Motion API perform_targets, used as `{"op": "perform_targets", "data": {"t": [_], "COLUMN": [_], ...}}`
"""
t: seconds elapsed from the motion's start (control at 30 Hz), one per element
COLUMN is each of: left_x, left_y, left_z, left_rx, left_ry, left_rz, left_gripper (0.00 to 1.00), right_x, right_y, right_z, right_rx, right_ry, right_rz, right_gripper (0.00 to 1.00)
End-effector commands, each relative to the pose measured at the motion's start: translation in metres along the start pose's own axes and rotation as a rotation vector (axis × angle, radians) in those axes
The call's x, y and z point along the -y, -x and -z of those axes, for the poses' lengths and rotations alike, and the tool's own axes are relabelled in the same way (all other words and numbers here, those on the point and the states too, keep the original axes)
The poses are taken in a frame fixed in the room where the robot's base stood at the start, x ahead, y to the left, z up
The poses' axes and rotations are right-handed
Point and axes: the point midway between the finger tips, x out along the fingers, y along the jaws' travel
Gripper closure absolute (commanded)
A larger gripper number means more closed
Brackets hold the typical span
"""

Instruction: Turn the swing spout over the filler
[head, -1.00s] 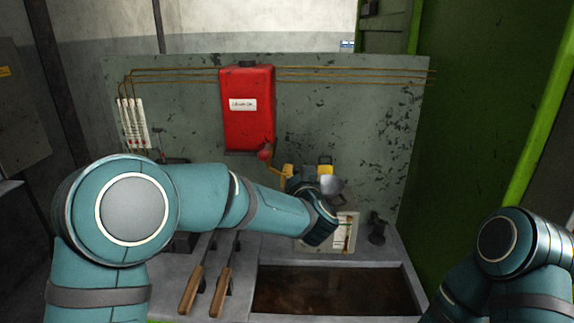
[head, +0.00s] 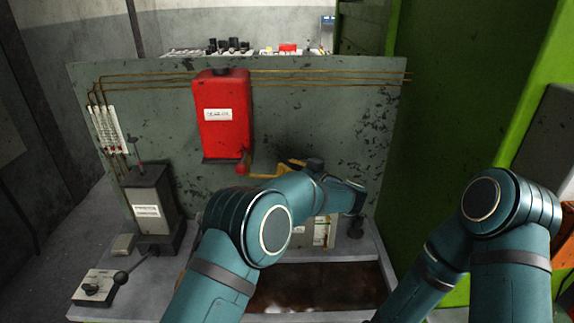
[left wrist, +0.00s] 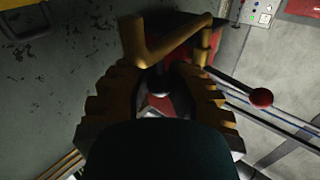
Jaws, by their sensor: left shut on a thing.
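The yellow swing spout (head: 263,173) comes out at the red joint below the red oil tank (head: 222,115) and reaches right along the panel. My left gripper (head: 296,164) is at its outer end, partly hidden by my own arm. In the left wrist view the spout (left wrist: 160,48) bends just ahead of the fingers, and the left gripper (left wrist: 158,78) is shut on it. A dark upright fitting (head: 355,226), perhaps the filler, stands on the bench to the right, apart from the spout. My right gripper is not in view.
A grey lever box (head: 150,205) and a small control plate with a ball-ended lever (head: 98,288) stand at the bench's left. A dark recessed tray (head: 325,292) lies in front. A green machine wall (head: 425,140) closes the right side.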

Motion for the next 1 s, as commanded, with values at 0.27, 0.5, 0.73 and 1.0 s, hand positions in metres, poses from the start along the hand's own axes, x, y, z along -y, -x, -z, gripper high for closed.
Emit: {"op": "perform_targets", "data": {"t": [0.27, 0.5, 0.73, 1.0], "left_x": [-0.0011, -0.001, -0.0005, -0.0008], "left_y": [0.0017, 0.0016, 0.0005, 0.0063], "left_z": [0.0017, 0.0017, 0.0009, 0.0006], "left_rx": [0.001, 0.001, 0.002, 0.002], "left_ry": [0.003, 0.003, 0.002, 0.001], "left_rz": [0.01, 0.009, 0.011, 0.011], "left_gripper": [1.0, 0.75, 0.46, 0.46], "right_x": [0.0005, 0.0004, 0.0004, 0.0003], "right_y": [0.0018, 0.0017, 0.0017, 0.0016], "right_z": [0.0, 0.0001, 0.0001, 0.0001], "right_rx": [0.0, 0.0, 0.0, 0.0], "right_ry": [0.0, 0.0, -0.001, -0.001], "right_rz": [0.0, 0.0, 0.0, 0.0], "right_gripper": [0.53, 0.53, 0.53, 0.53]}}
